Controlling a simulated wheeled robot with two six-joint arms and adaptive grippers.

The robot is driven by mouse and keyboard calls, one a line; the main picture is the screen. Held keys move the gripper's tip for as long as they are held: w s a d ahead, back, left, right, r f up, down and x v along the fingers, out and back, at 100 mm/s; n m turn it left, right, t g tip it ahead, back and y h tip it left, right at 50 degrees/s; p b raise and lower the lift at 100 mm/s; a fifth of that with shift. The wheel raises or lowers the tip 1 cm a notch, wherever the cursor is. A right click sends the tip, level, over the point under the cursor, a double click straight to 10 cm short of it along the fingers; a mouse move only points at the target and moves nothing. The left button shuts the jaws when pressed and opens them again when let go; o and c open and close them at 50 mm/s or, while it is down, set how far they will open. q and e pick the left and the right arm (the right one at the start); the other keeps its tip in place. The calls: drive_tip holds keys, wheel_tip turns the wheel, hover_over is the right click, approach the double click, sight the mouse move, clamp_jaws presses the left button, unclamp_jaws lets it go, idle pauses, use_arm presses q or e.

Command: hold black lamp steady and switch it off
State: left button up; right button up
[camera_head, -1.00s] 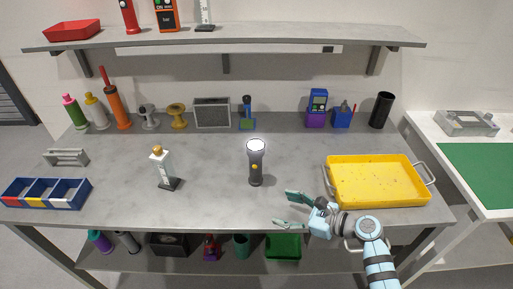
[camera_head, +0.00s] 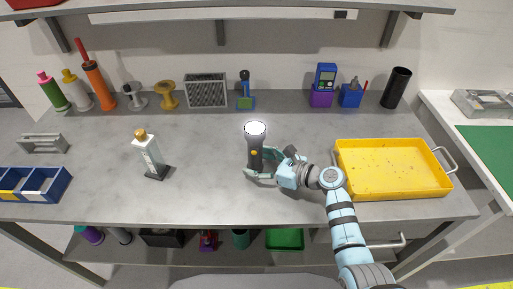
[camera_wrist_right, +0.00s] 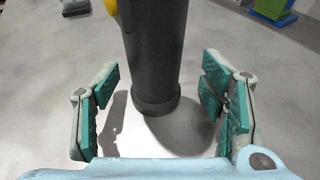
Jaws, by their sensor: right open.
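The black lamp (camera_head: 255,143) stands upright on the grey table, its top end glowing white. A yellow button (camera_head: 255,153) shows on its side, and part of it shows in the right wrist view (camera_wrist_right: 111,6). My right gripper (camera_head: 262,163) is open around the lower part of the lamp. In the right wrist view the lamp's dark body (camera_wrist_right: 156,50) stands between the green finger pads, with a gap on both sides. My left gripper is not in view.
A yellow tray (camera_head: 393,194) lies to the right of my right arm. Several tools and a grey speaker-like box (camera_head: 206,91) line the back. The table between bottle and lamp is clear.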

drive_tip(key=shift+s+r, duration=0.2)
drive_tip(key=shift+s, duration=0.05)
drive_tip(key=shift+c, duration=1.1)
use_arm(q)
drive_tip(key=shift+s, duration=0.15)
use_arm(e)
drive_tip(key=shift+w+a, duration=0.1)
drive_tip(key=c, duration=0.8)
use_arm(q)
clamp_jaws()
use_arm(e)
drive_tip(key=shift+c, duration=0.2)
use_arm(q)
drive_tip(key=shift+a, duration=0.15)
